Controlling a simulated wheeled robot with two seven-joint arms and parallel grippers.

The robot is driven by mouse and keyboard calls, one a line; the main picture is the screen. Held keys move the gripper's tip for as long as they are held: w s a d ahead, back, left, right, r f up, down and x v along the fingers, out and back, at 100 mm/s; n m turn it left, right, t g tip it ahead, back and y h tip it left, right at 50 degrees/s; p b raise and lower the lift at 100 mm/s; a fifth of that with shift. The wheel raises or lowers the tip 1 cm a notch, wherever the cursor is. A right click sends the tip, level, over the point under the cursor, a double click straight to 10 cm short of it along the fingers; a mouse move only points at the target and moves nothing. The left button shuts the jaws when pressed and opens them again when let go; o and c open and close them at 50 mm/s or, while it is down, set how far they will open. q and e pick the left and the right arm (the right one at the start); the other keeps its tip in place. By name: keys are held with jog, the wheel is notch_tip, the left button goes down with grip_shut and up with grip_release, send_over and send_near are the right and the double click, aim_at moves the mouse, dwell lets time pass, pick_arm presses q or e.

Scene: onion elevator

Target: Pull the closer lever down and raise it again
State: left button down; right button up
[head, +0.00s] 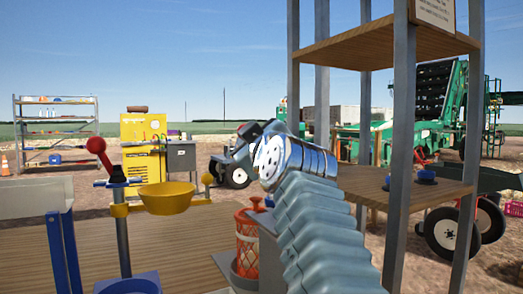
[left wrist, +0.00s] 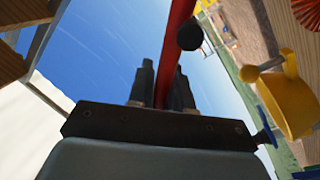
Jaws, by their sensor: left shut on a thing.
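In the left wrist view my left gripper (left wrist: 163,80) is shut on a red lever rod (left wrist: 180,20). The rod runs up between the two dark fingers, and a black knob (left wrist: 190,36) shows beside it. In the head view one arm of mine reaches up from the bottom right of centre. Its fingertips and the held rod are hidden there. The bowl also shows at the right of the left wrist view (left wrist: 288,98). My right gripper is not in view.
An orange basket (head: 247,240) stands close left of my arm. A metal-post frame with wooden shelves (head: 385,45) stands just right of it. Wooden boards (head: 40,245) lie below at the left. A yellow cabinet (head: 144,145) and green machinery (head: 445,135) are farther back.

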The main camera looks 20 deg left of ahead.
pick_arm(q)
jog(key=shift+s+a+f+n+b, duration=0.25)
jog(key=shift+s+a+n+b, duration=0.1)
jog(key=shift+s+n+b, duration=0.15)
jog(key=c, duration=1)
grip_release()
jog(key=shift+c, duration=0.2)
jog(key=shift+f, duration=0.1)
